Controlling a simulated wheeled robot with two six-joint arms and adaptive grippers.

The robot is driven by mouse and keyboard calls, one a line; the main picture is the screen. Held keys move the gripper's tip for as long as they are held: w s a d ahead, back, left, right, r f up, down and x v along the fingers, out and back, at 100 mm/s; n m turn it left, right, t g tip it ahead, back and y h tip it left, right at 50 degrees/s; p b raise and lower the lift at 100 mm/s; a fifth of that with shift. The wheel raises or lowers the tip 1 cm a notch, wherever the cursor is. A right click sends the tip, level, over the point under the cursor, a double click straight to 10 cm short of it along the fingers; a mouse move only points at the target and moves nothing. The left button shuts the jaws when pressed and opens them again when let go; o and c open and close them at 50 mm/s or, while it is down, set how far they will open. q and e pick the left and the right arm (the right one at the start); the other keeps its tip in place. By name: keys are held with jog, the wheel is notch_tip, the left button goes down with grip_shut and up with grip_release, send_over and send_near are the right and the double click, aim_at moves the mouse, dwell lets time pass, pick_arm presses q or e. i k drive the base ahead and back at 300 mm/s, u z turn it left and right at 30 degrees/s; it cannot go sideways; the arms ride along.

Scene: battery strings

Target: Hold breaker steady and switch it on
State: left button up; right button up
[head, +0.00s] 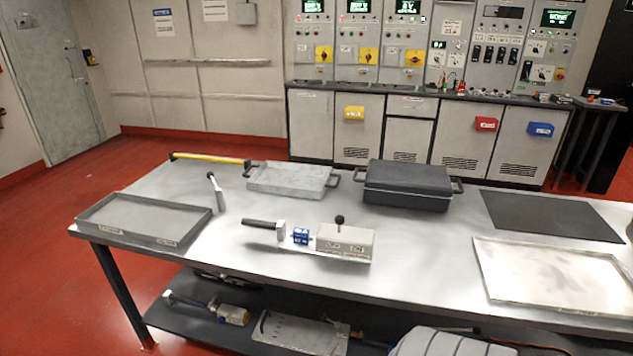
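A device that looks like the breaker (350,245) sits on the metal table, a little left of its middle. It is a pale grey box with a short lever ending in a black ball knob (339,219) on top. The lever stands roughly upright; I cannot tell whether this is on or off. To its left, in line with it, are a blue block (300,236), a pale block (281,231) and a black handle (259,224).
The table (420,255) holds a grey tray (145,217), a lighter tray (290,179), a black case (408,184), a dark mat (550,215) and a pale tray (550,277). A pale upright tool (216,193) stands left. Control cabinets (410,120) stand behind.

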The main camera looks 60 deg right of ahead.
aim_at(339, 220)
jog(key=z, duration=0.4)
jog(key=i, duration=0.9)
jog(key=z, duration=1.4)
jog(key=i, duration=0.55)
jog(key=z, duration=0.55)
